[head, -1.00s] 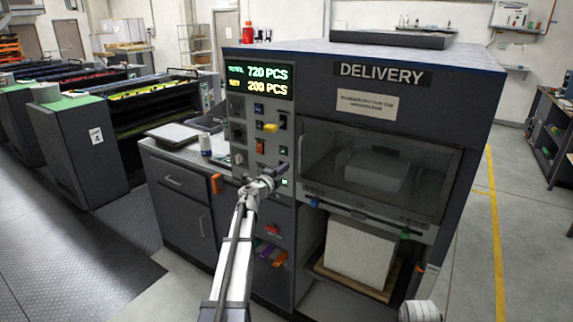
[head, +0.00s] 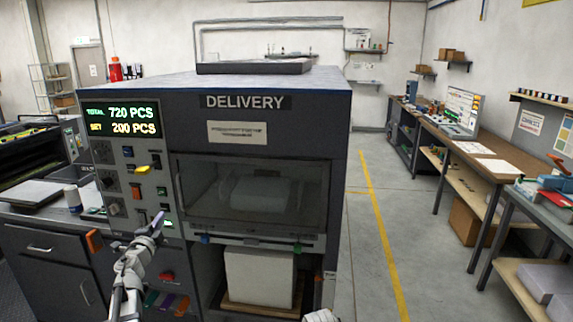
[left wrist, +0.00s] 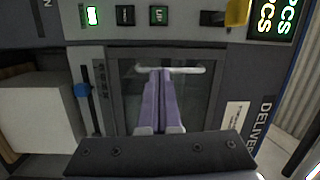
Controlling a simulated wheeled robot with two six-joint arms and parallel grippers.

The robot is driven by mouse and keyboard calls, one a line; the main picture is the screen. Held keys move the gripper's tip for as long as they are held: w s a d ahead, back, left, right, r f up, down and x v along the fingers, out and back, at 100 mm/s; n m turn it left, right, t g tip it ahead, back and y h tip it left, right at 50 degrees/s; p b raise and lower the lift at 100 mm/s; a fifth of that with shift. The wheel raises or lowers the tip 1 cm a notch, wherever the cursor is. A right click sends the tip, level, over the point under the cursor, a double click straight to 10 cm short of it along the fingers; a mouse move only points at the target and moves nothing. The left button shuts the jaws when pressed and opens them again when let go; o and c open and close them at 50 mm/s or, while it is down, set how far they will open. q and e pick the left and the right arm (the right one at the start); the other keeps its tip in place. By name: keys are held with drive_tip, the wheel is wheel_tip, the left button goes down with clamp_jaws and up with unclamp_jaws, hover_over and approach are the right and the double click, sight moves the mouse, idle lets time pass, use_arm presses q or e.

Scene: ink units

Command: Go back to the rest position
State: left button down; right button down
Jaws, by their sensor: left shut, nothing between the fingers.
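My left gripper (head: 157,222) is in front of the control panel (head: 118,155) of the delivery unit, shut and empty. In the left wrist view its two purple fingers (left wrist: 159,100) lie together, in front of the dark window and its pale handle (left wrist: 170,69). I cannot tell whether the fingertips touch anything. The delivery unit (head: 300,130) shows a display (head: 124,119) reading 720 and 200 PCS. A white paper stack (head: 258,277) stands in its lower bay.
A yellow floor line (head: 383,240) runs along the clear aisle to the right of the unit. Workbenches (head: 485,165) with a laptop (head: 463,108) line the right wall. A side counter with a small can (head: 72,199) stands to the left.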

use_arm(q)
drive_tip(key=s+d+f+n+g+y, duration=0.1)
drive_tip(key=s+d+f+n+g, duration=0.35)
drive_tip(key=d, duration=0.35)
drive_tip(key=s+d+f+n+g+y, duration=0.1)
drive_tip(key=s+d+f+n+g, duration=0.25)
drive_tip(key=d+f, duration=0.3)
drive_tip(key=s+d+f+n+g+y, duration=0.1)
drive_tip(key=s+d+f+n+g, duration=0.3)
drive_tip(key=d, duration=0.5)
drive_tip(key=s+d+f+g+h, duration=0.1)
drive_tip(key=s+d+f+g, duration=0.2)
drive_tip(key=s+d, duration=0.5)
drive_tip(key=s+d+f+g+h, duration=0.2)
drive_tip(key=s+d+f+g, duration=0.2)
drive_tip(key=s+d, duration=0.4)
drive_tip(key=s+f, duration=0.1)
drive_tip(key=s, duration=0.5)
drive_tip(key=shift+s, duration=0.25)
drive_tip(key=shift+d, duration=0.1)
